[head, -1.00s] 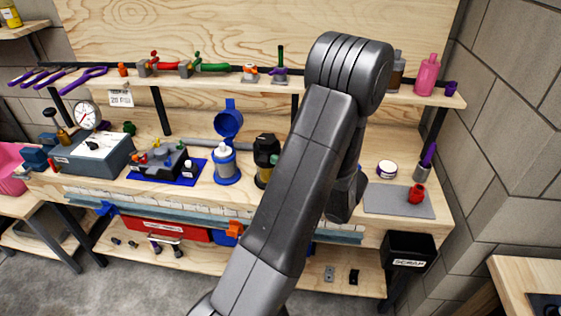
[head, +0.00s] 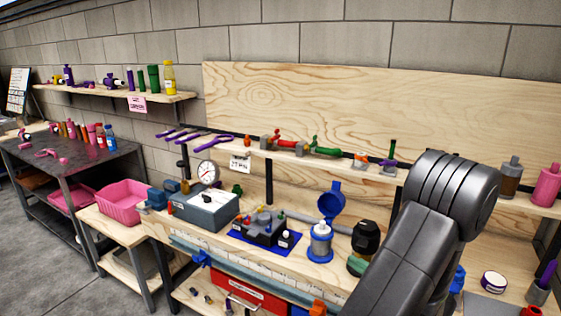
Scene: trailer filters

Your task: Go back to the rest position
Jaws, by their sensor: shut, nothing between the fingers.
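My arm rises from the bottom of the head view at the right and bends at a large dark grey joint in front of the workbench (head: 210,233). My gripper is not visible; the arm links hide it or it lies outside the picture. The arm covers part of the bench top and the shelf (head: 290,155) behind it.
On the bench are a grey gauge box (head: 205,212), a blue mat (head: 288,250) with a dark fixture, a blue-lidded filter housing (head: 320,243) and a black-topped canister (head: 366,238). A pink bin (head: 122,203) and dark table (head: 75,165) stand left. Floor (head: 40,260) shows lower left.

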